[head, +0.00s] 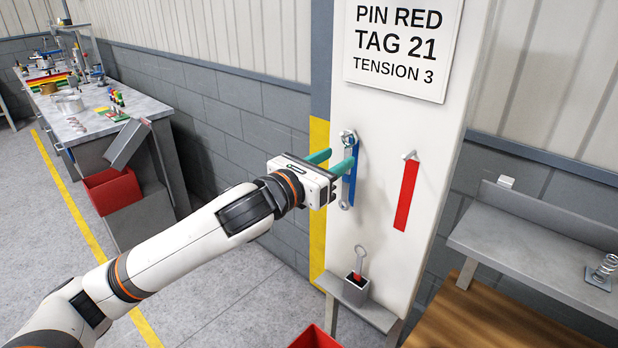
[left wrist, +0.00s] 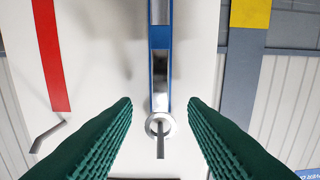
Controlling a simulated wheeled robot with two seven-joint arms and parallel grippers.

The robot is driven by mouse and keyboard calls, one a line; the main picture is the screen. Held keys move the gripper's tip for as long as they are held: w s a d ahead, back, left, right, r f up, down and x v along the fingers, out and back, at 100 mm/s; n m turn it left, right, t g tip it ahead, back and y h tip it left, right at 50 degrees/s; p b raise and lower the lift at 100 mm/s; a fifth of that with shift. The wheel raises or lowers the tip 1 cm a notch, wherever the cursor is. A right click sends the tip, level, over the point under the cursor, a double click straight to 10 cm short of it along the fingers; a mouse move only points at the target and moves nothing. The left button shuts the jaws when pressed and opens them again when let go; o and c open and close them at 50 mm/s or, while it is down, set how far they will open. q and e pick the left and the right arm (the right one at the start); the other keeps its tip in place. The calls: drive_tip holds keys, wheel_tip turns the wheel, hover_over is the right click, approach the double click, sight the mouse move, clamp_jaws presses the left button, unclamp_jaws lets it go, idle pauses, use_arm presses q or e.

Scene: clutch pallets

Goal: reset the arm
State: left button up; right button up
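My left gripper (head: 340,158) reaches to the white post (head: 378,235) with its green fingers apart. In the left wrist view my left gripper (left wrist: 160,102) is open, one finger on each side of a blue-edged strip with a metallic middle (left wrist: 160,70). The strip's ring hangs around a peg (left wrist: 161,140); nothing shows clamped. In the head view the blue strip (head: 349,190) is partly hidden behind the fingers. A red tag (head: 406,196) hangs from another peg to its right. My right gripper is not in view.
A sign (head: 403,45) reads "PIN RED TAG 21 TENSION 3". A small grey holder (head: 356,290) with a ringed, red-marked item stands on a low ledge. A grey shelf (head: 530,250) is at right, a cluttered bench (head: 85,125) and red bin (head: 112,190) at left. Open floor lies between.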

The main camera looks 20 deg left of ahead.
use_arm(q)
drive_tip(key=b+v, duration=0.2)
drive_tip(key=v, duration=0.7)
drive_tip(key=s+f+n+g+y, duration=0.2)
drive_tip(key=s+f+n+g, duration=0.1)
drive_tip(key=f+n, duration=0.8)
drive_tip(key=s+f+n+g+y, duration=0.2)
drive_tip(key=f+n, duration=0.8)
drive_tip(key=f, duration=0.2)
drive_tip(key=s+f+n+g+y, duration=0.2)
drive_tip(key=s+f+n+g, duration=0.7)
drive_tip(key=s+f+n, duration=0.9)
wheel_tip(320, 180, down, 22)
drive_tip(key=s+m, duration=0.1)
drive_tip(key=s+a+f+g+b, duration=0.1)
drive_tip(key=s+a+f+g, duration=0.1)
drive_tip(key=s+f, duration=1.5)
drive_tip(key=shift+s+a+f, duration=0.15)
drive_tip(key=shift+a+f, duration=0.25)
drive_tip(key=shift+f, duration=0.25)
